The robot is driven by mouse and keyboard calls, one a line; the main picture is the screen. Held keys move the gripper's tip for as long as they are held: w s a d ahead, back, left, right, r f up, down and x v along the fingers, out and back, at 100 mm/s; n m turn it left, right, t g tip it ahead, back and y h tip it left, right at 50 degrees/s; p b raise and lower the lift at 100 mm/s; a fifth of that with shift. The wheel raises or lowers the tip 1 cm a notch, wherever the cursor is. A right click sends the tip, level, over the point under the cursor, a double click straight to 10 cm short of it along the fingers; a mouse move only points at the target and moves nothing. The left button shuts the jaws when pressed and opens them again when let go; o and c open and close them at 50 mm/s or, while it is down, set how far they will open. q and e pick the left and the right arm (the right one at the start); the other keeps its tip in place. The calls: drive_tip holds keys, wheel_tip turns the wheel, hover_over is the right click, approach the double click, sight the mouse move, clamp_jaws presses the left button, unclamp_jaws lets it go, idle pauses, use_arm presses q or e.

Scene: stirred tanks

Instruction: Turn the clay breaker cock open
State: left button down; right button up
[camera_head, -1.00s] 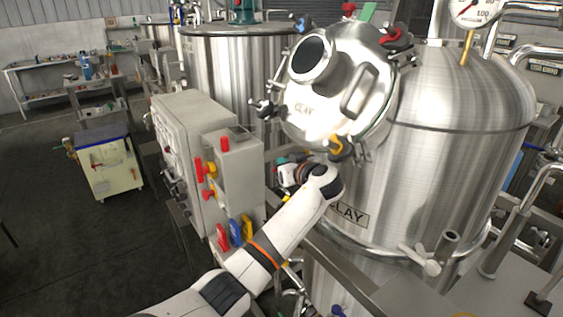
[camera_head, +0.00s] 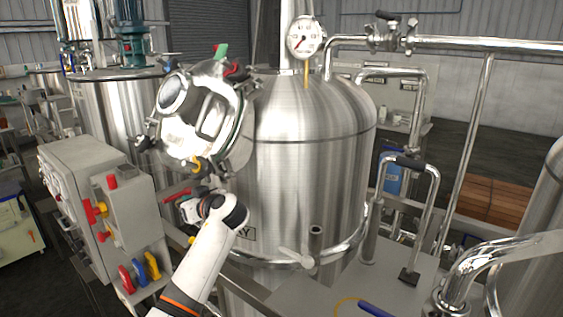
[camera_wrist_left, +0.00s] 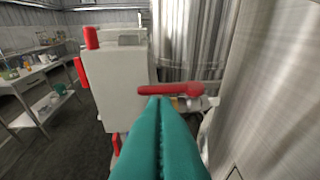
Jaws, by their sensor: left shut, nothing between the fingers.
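The steel clay tank (camera_head: 310,150) stands in the middle of the head view, its round hatch lid (camera_head: 205,125) tilted up on its left side. My left gripper (camera_head: 182,207) is beside the tank, below the lid. In the left wrist view its teal fingers (camera_wrist_left: 160,102) are shut together and empty. A red lever handle (camera_wrist_left: 165,90) lies crosswise just beyond the fingertips; contact cannot be told. A red lever also shows by the gripper in the head view (camera_head: 177,194). No label shows which handle is the breaker cock. My right gripper is out of view.
A grey control box (camera_head: 85,195) with red, yellow and blue handles stands left of my arm. A pressure gauge (camera_head: 306,36) and a pipe valve (camera_head: 388,32) are above the tank. Pipes and a steel platform are at right.

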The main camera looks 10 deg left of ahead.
use_arm(q)
drive_tip(key=s+d+f+m+g+h, duration=0.1)
drive_tip(key=s+d+f+m+h, duration=0.25)
drive_tip(key=s+f, duration=0.75)
drive_tip(key=s+d+f+m+g+h, duration=0.1)
drive_tip(key=s+d+f+m+h, duration=0.25)
drive_tip(key=s+f, duration=0.8)
drive_tip(key=s+d+f+m+g+h, duration=0.2)
drive_tip(key=s+d+m+h, duration=0.1)
drive_tip(key=s, duration=0.9)
drive_tip(key=s+d+f+m+g+h, duration=0.1)
drive_tip(key=s+d+f+m+h, duration=0.15)
drive_tip(key=s, duration=0.95)
wheel_tip(320, 180, down, 29)
drive_tip(key=s+g+b, duration=0.1)
drive_tip(key=g+b, duration=0.1)
drive_tip(key=s+a+f+b, duration=0.2)
drive_tip(key=s+f, duration=1.4)
drive_tip(key=shift+a+g, duration=0.35)
drive_tip(key=shift+g, duration=0.05)
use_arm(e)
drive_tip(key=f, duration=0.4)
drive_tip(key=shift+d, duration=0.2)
